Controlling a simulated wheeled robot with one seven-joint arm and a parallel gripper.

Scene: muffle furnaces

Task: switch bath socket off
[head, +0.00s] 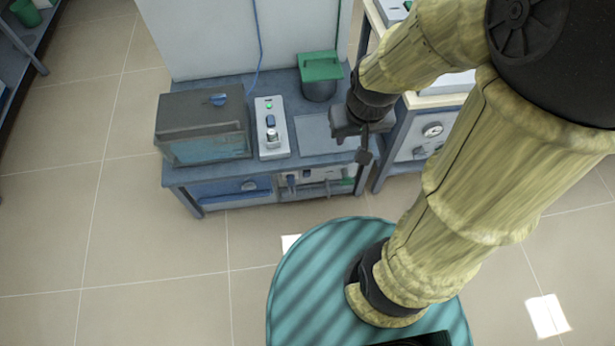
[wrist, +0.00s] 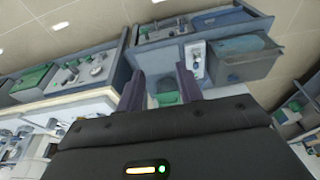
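A pale panel (head: 318,176) with several small fittings, one blue, is on the bench front. I cannot tell which of these is the bath socket, and no switch position is readable. My gripper (head: 363,150) is over the bench's right front part, right of the white unit. In the wrist view my gripper's two dark fingers (wrist: 160,90) are apart with nothing held between them.
A green-lidded dark pot (head: 320,76) is behind, near the wall. Another bench (head: 410,140) with a dial stands close on the right.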

